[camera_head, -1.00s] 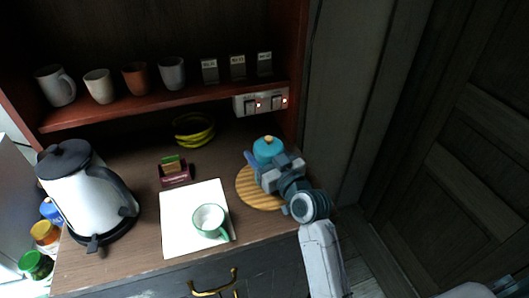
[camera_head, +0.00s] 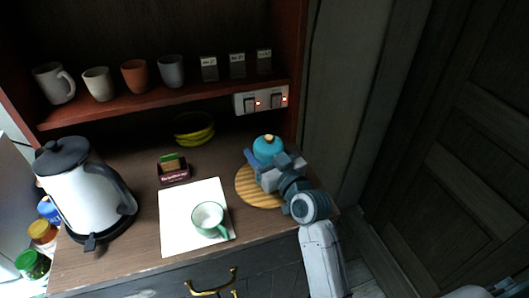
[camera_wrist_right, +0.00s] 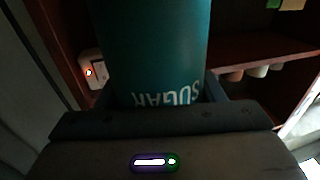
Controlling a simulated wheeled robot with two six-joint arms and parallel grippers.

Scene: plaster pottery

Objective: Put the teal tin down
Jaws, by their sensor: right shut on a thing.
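The teal tin (camera_head: 267,147) has a rounded lid with a pale knob and is upright over the round wooden board (camera_head: 247,191) on the right of the counter. My right gripper (camera_head: 264,170) is shut on the tin from the front right. In the right wrist view, the tin (camera_wrist_right: 155,50) fills the middle between the fingers, and its white lettering "SUGAR" reads upside down. The gripper hides the tin's lower part in the head view, so I cannot tell whether its base touches the board. My left gripper is not in view.
A white mat (camera_head: 175,222) with a green-rimmed cup (camera_head: 208,217) lies left of the board. A kettle (camera_head: 85,190) stands at the left. The shelf (camera_head: 170,106) overhangs the back, with a switch plate (camera_head: 260,101) below.

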